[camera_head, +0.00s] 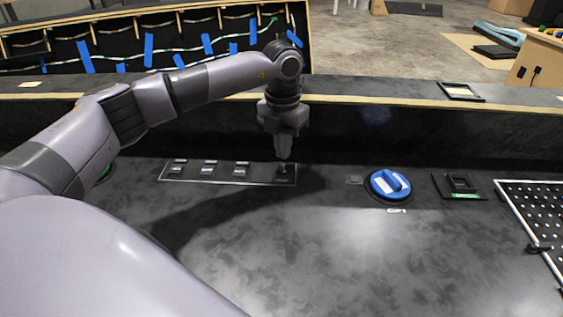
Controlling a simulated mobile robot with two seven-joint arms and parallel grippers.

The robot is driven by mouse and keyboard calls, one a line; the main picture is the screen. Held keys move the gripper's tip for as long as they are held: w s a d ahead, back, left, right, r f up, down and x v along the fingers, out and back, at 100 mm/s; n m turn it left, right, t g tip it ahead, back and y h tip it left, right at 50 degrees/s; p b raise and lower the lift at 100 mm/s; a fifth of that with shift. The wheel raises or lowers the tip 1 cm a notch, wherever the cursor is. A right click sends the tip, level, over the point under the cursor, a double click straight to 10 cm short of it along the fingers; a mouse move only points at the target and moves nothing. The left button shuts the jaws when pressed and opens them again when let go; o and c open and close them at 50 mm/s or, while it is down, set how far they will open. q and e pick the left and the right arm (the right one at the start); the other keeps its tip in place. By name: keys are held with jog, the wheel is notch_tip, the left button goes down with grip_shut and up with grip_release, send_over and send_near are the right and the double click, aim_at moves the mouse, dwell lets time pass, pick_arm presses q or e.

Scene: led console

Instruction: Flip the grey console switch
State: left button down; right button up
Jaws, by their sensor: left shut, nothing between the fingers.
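A row of several small grey switches (208,169) sits in a thin-framed rectangular panel (225,182) on the dark console (330,250). My left gripper (284,158) points straight down at the right end of this panel. It is shut, with nothing between its fingers. Its fingertips are over or against the rightmost switch (283,171), which they partly hide. I cannot tell whether they touch it or which way that switch is tilted. My right gripper is not in view.
A blue rotary knob (389,184) is right of the switches, then a black switch with a green label (461,184). A perforated panel (540,215) with a small lever lies at the far right. A raised ledge (400,105) runs behind. The console's front middle is clear.

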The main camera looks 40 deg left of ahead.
pick_arm(q)
jog(key=shift+a+f, duration=0.35)
jog(key=shift+f, duration=0.2)
jog(key=shift+r, duration=0.1)
notch_tip(320, 180, up, 2)
jog(key=shift+w+r+p, duration=0.1)
jog(key=shift+p, duration=1.1)
jog(key=r+p, duration=0.1)
jog(key=r, duration=0.1)
jog(key=r+p, duration=0.2)
jog(key=shift+d+r+p, duration=0.2)
jog(key=shift+r+p, duration=0.1)
jog(key=shift+r, duration=0.1)
jog(key=shift+d, duration=0.1)
